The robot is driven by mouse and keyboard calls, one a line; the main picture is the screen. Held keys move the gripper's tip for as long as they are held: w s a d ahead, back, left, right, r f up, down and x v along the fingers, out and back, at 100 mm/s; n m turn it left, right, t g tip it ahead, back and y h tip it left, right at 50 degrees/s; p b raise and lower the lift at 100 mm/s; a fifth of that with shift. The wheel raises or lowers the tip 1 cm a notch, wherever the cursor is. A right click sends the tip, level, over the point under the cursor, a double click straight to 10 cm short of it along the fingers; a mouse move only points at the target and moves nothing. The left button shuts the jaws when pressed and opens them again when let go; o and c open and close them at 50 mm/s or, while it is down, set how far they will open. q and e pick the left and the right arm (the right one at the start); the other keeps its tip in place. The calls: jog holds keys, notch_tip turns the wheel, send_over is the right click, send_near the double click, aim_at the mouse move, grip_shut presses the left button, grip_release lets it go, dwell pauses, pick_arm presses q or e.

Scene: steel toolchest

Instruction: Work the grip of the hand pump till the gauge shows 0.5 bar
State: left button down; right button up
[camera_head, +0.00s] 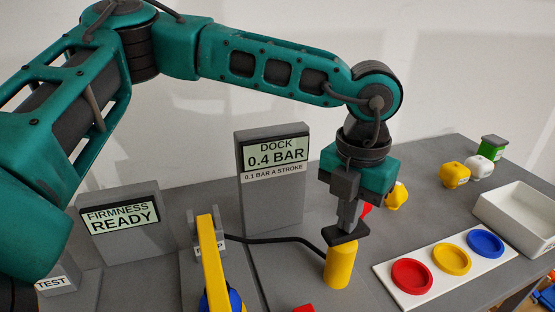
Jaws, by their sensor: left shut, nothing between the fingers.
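The hand pump (338,268) is a yellow upright cylinder with a dark grip (346,235) on top. A black hose runs from it to the left. The grip sits low, close to the top of the cylinder. My left gripper (349,226) points down with its fingers shut and empty, right at the top of the grip; it looks to be touching it. The gauge (275,155) is a grey upright panel marked DOCK, and it reads 0.4 BAR, with "0.1 BAR A STROKE" below. My right gripper is not in view.
A FIRMNESS panel (119,221) reads READY at left. A yellow bar (211,258) stands over a blue object. A white board (387,277) with red, yellow and blue discs lies right of the pump, beside a white bin (515,217). Small coloured objects stand behind.

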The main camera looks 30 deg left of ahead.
pick_arm(q)
jog(key=shift+r+p, duration=1.6)
jog(key=shift+r, duration=1.15)
jog(key=shift+r, duration=0.1)
